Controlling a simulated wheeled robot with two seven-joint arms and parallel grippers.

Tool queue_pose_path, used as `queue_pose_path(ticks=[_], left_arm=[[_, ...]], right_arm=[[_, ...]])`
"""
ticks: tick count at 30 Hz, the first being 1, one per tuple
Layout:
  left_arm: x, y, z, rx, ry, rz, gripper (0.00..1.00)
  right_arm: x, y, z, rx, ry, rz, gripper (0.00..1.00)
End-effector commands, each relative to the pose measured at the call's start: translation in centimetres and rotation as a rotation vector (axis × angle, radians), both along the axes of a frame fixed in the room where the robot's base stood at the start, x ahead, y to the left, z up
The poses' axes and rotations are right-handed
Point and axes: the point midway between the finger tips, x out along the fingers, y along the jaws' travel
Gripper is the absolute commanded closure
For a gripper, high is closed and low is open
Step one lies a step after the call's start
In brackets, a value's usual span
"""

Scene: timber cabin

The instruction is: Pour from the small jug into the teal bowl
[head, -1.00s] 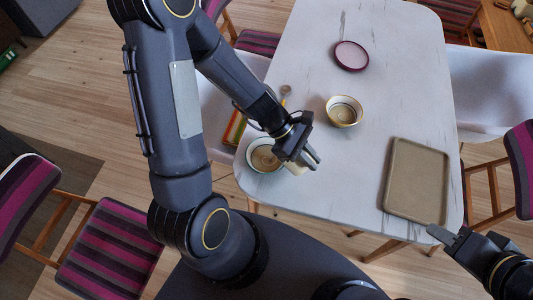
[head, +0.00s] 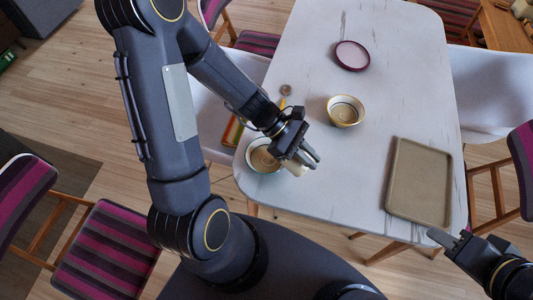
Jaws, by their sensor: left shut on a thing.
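My left gripper (head: 306,159) is shut on a small cream thing, which looks like the small jug (head: 297,168). Most of it is hidden by the fingers, and its tilt and contents cannot be told. A second bowl with a yellowish rim (head: 345,111) stands further back.
A brown rectangular tray (head: 420,183) lies at the table's right front. A plum-rimmed pink plate (head: 352,55) lies at the back. A spoon-like thing (head: 285,91) and a colourful flat item (head: 233,131) lie at the left edge. The table's middle (head: 340,170) is clear.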

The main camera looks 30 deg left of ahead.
Motion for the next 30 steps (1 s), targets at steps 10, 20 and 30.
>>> queue_pose_path(ticks=[10,20,30], left_arm=[[0.0,0.2,0.2,-0.035,0.0,0.001,1.0],[0.0,0.4,0.5,-0.066,-0.001,0.001,1.0],[-0.2,-0.8,2.0,0.073,-0.005,-0.015,1.0]], right_arm=[[0.0,0.0,-0.3,0.0,0.0,0.0,0.64],[0.0,0.0,-0.6,0.0,0.0,0.0,0.64],[0.0,0.0,3.1,0.0,0.001,0.0,0.64]])
